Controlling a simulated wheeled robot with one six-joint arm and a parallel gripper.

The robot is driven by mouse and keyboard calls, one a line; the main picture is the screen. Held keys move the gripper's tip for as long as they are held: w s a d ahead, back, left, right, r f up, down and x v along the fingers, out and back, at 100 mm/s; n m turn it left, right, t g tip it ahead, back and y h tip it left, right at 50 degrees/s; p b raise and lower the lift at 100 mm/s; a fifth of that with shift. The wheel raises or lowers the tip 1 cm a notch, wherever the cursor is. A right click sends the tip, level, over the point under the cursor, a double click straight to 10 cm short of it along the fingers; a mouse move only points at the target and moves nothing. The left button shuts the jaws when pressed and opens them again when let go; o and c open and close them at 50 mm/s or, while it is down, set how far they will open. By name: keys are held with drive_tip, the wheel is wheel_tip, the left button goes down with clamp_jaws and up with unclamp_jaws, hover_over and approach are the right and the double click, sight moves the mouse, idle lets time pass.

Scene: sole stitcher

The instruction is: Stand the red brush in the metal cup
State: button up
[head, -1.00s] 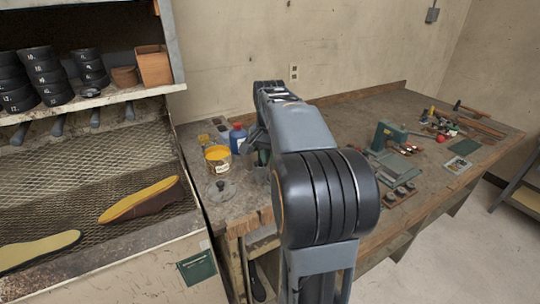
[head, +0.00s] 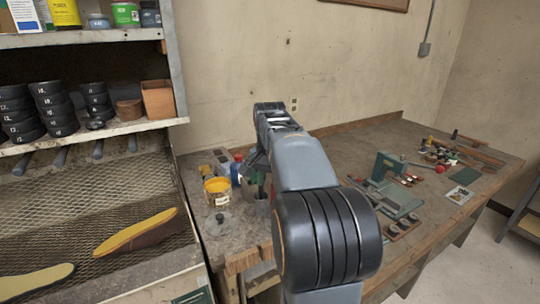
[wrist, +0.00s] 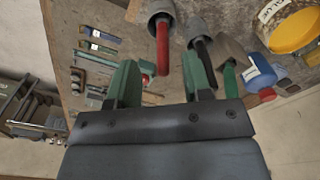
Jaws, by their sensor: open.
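In the wrist view, the red brush (wrist: 162,52) shows as a red handle standing out of the mouth of a grey metal cup (wrist: 160,9); its lower end is hidden in the cup. My gripper (wrist: 160,72) is open, with its two green fingers well apart. The red handle lies between the fingers in the picture, and I see no finger touching it. In the head view, my arm hides most of the gripper. A small grey cup (head: 262,207) shows beside the arm there, but I cannot tell which cup it is.
A second grey cup (wrist: 187,27) with a black-handled tool, a green-handled tool (wrist: 229,76), a blue bottle (wrist: 262,72) and a yellow glue tub (wrist: 290,32) stand close by. A green machine (head: 388,166) and several tools lie farther right. A shelf (head: 90,135) stands left.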

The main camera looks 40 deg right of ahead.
wheel_tip(320, 180, up, 10)
drive_tip(key=p, duration=0.1)
drive_tip(key=shift+a+r+p, duration=0.15)
drive_tip(key=shift+r+p, duration=0.1)
drive_tip(key=shift+p, duration=0.05)
idle(0.6)
wheel_tip(320, 180, down, 9)
drive_tip(key=w+a+n+t, duration=0.1)
drive_tip(key=a+n, duration=0.1)
drive_tip(key=n, duration=0.3)
drive_tip(key=s+a+f+n+t, duration=0.1)
drive_tip(key=s+a+f+n, duration=0.2)
drive_tip(key=s+a+f, duration=0.2)
drive_tip(key=s+a+f+n+t, duration=0.1)
drive_tip(key=s+a+f+n, duration=0.3)
drive_tip(key=a, duration=0.7)
drive_tip(key=shift+s+a+f+t, duration=0.35)
drive_tip(key=shift+s+f, duration=0.7)
drive_tip(key=shift+s, duration=0.6)
